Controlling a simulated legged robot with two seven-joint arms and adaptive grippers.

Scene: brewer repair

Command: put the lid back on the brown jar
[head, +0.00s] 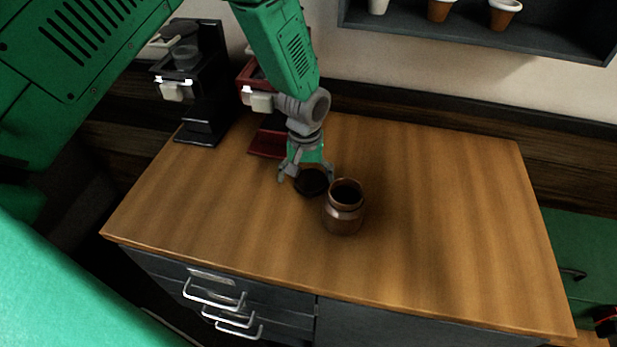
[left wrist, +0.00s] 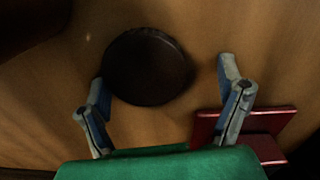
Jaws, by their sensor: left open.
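The brown jar (head: 343,212) stands upright and open on the wooden counter, its dark mouth showing. Its dark round lid (head: 311,182) lies on the counter just left of and behind the jar. The lid also shows in the left wrist view (left wrist: 148,66), lying near the left fingertip. My left gripper (head: 306,176) points down at the lid with its fingers spread. In the left wrist view the open fingers (left wrist: 162,75) have nothing clamped between them. I cannot tell the exact height of the fingertips above the counter. My right gripper is out of view.
A black coffee brewer (head: 205,85) and a red brewer (head: 262,142) stand at the counter's back left, the red one close behind my left gripper. A shelf with small pots (head: 503,14) hangs on the wall. The counter (head: 450,215) is clear right of the jar.

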